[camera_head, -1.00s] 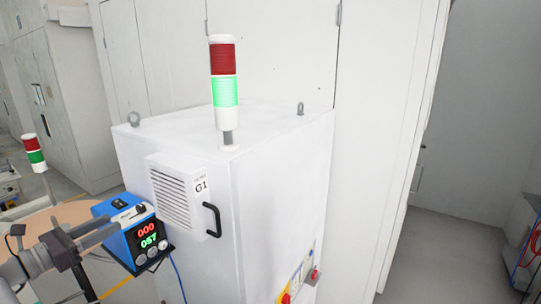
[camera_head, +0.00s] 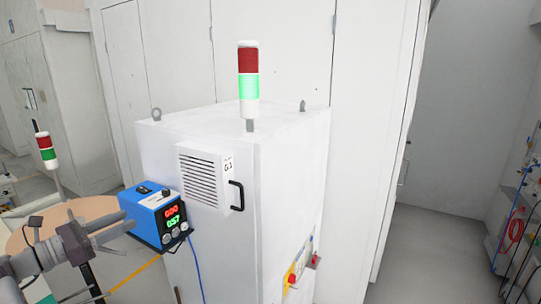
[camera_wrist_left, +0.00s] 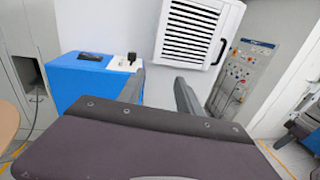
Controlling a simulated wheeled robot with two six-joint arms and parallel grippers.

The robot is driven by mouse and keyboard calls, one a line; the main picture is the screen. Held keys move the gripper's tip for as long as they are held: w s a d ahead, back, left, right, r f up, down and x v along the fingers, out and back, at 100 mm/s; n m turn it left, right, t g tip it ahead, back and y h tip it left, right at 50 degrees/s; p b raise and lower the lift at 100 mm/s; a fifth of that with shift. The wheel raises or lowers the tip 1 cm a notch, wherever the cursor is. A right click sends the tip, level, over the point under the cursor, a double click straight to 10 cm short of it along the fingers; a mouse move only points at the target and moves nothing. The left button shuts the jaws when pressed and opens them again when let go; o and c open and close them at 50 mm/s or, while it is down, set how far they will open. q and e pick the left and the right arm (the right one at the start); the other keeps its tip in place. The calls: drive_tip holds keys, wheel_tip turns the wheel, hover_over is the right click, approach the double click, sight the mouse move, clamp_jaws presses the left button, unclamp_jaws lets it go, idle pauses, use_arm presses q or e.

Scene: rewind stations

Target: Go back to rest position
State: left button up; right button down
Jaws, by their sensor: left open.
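My left gripper (camera_head: 112,228) comes in from the left in the head view. Its jaws are open and empty, and its fingertips are close to the blue power supply (camera_head: 152,213); I cannot tell whether they touch it. The left wrist view shows the two dark fingers (camera_wrist_left: 160,92) apart, with the blue power supply (camera_wrist_left: 88,82) to their left. The power supply sits on a black shelf on the side of the white cabinet (camera_head: 275,185) and shows red and green digits. My right gripper is in neither view.
A red and green signal tower (camera_head: 248,85), lit green, stands on the cabinet. A vent box (camera_head: 205,178) and a black handle (camera_head: 236,196) are on its side. A round wooden table top (camera_head: 75,215) is at the left. Clear floor (camera_head: 430,255) lies at the right.

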use_arm(q)
drive_tip(key=d+f+m+g+h+b, duration=0.35)
drive_tip(key=d+g, duration=0.25)
drive_tip(key=d, duration=1.4)
drive_tip(key=s+d+f+m+g+y+b, duration=0.2)
drive_tip(key=s+d+f+m+g, duration=0.3)
drive_tip(key=d+f, duration=0.45)
drive_tip(key=s+d+f+m+g+y+b, duration=0.35)
drive_tip(key=s+f+m+y, duration=0.35)
drive_tip(key=s+f, duration=0.8)
drive_tip(key=s+a+f+m+t+y, duration=0.1)
drive_tip(key=s+a+f+m+y, duration=0.1)
drive_tip(key=a+f+m+y, duration=0.2)
drive_tip(key=shift+a+f+m+y+p, duration=0.4)
drive_tip(key=shift+a+f+m, duration=1.3)
drive_tip(key=shift+a+m, duration=2.05)
